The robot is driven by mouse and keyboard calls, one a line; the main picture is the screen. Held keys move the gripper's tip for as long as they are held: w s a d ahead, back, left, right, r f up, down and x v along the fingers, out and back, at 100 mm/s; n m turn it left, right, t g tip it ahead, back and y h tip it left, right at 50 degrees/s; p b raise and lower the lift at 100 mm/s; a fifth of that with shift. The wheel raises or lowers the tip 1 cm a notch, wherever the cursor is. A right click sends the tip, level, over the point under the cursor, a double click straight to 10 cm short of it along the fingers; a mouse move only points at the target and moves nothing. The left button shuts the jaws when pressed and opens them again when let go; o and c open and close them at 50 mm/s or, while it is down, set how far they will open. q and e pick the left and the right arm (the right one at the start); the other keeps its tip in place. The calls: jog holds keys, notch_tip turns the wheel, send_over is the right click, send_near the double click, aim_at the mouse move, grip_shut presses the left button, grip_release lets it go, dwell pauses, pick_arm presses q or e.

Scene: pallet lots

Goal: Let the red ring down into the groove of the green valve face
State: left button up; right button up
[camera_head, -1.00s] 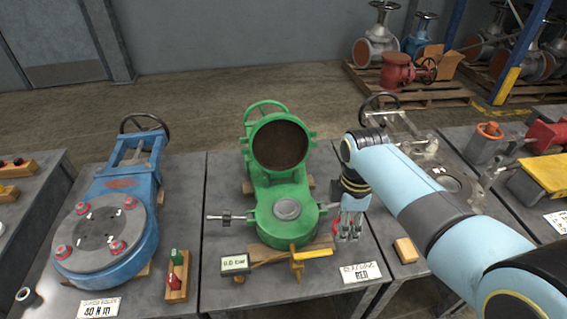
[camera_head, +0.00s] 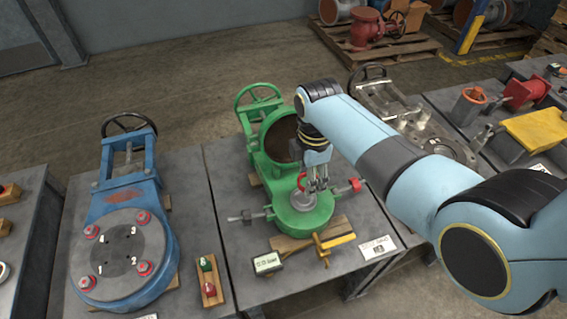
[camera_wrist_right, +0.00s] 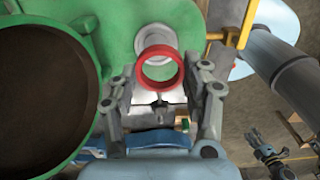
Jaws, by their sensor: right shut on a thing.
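The green valve (camera_head: 262,165) stands on the middle table, its grey round face (camera_head: 303,201) up; the groove is too small to make out. My right gripper (camera_wrist_right: 160,80) is shut on the red ring (camera_wrist_right: 147,80), which is at its fingertips in the right wrist view. There the ring overlaps the edge of the pale valve face (camera_wrist_right: 155,38); the gap between them cannot be judged. In the head view my right gripper (camera_head: 318,183) is over the face, with the ring (camera_head: 301,182) at its left. A dark gripper, seemingly my left (camera_wrist_right: 268,148), shows small in the wrist view, its jaws unclear.
A yellow-handled tool (camera_head: 322,250) and a small display (camera_head: 267,263) lie in front of the valve. A red knob (camera_head: 355,184) sticks out at its right. A blue valve (camera_head: 125,235) stands on the left table. The white label (camera_head: 377,248) lies right front.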

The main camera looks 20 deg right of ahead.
aim_at(304, 198)
jog(key=shift+w+a+f, duration=0.25)
jog(key=shift+w, duration=0.1)
notch_tip(304, 198, down, 4)
jog(key=b, duration=0.2)
jog(key=shift+r+b, duration=0.1)
jog(key=shift+b, duration=0.25)
pick_arm(q)
jog(key=shift+s+d+f+b, duration=0.1)
jog(key=shift+s+f+b, duration=0.15)
jog(key=shift+f, duration=0.75)
jog(key=shift+s+d+f+b, duration=0.1)
jog(key=shift+f+b, duration=0.2)
jog(key=shift+f, duration=0.7)
pick_arm(e)
jog(key=shift+f, duration=0.85)
pick_arm(q)
jog(key=shift+s, duration=0.1)
jog(key=shift+r+p, duration=0.65)
jog(key=shift+f+b, duration=0.6)
pick_arm(e)
jog(key=shift+f, duration=0.75)
pick_arm(q)
jog(key=shift+r, duration=0.2)
